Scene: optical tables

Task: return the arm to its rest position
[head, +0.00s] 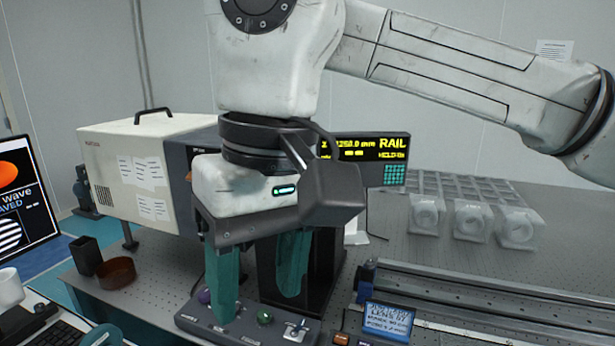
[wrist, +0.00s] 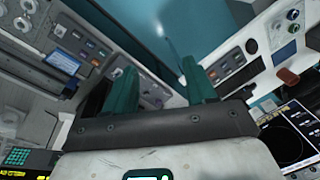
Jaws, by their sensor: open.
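My gripper (head: 258,282) hangs in the middle of the head view, its two teal fingers pointing down and spread apart with nothing between them. The fingers are just above or in front of a grey control box (head: 240,333) with a purple knob, a green knob and a switch; I cannot tell whether they touch it. My white arm reaches in from the upper right. The wrist view shows the open gripper (wrist: 160,92) too, with panels of knobs and buttons beyond the fingertips.
A rail display (head: 375,147) stands behind my gripper. A beige instrument (head: 125,170) is on the left, with a brown dish (head: 117,273) and a black cup (head: 86,256). Several clear-wrapped mounts (head: 470,222) stand right. Dark rails (head: 500,297) and a small lens display (head: 388,319) lie front right.

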